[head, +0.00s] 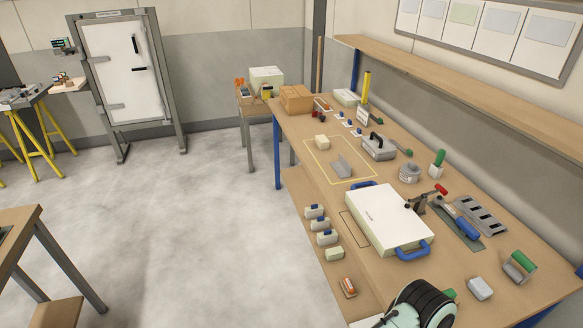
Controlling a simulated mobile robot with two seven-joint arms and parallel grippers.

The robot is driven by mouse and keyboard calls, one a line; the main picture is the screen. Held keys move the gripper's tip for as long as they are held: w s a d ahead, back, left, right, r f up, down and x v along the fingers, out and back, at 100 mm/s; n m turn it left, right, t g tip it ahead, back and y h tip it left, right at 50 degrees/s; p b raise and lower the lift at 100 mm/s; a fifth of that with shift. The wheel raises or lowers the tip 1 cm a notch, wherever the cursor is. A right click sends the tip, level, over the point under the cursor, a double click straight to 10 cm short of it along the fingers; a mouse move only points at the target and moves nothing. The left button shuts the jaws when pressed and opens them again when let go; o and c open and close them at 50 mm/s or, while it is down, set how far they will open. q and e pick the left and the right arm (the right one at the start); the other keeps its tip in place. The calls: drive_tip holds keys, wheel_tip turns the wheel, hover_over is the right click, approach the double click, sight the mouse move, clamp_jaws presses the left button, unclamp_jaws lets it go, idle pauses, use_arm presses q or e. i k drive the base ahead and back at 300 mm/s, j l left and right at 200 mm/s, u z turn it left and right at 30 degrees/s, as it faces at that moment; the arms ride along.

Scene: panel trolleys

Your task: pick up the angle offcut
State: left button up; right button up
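The angle offcut (342,167) looks like a small grey L-shaped piece of metal. It lies on the wooden workbench (300,128) inside a yellow outlined square, near the square's front right side. A small cream block (322,142) lies in the same square, farther back and apart from the offcut. Nothing covers the offcut. Neither of my grippers can be made out in the head view.
A white panel case (388,216) with blue handles lies just in front of the offcut. A grey tool with a black handle (379,147) stands to its right. A cardboard box (296,98) is at the bench's far end. The floor left of the bench is clear.

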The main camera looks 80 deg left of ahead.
sight(341, 166)
drive_tip(key=u, duration=2.45)
drive_tip(key=i+j+z, duration=0.15)
drive_tip(key=i+j, duration=0.15)
drive_tip(key=i+j+z, duration=0.1)
drive_tip(key=i+j, duration=0.15)
drive_tip(key=j, duration=0.15)
drive_tip(key=i+j+z, duration=0.15)
drive_tip(key=i+j, duration=0.15)
drive_tip(key=i+j+z, duration=0.15)
drive_tip(key=j, duration=0.35)
drive_tip(key=i+j+z, duration=0.1)
drive_tip(key=i+j, duration=0.2)
drive_tip(key=j, duration=0.1)
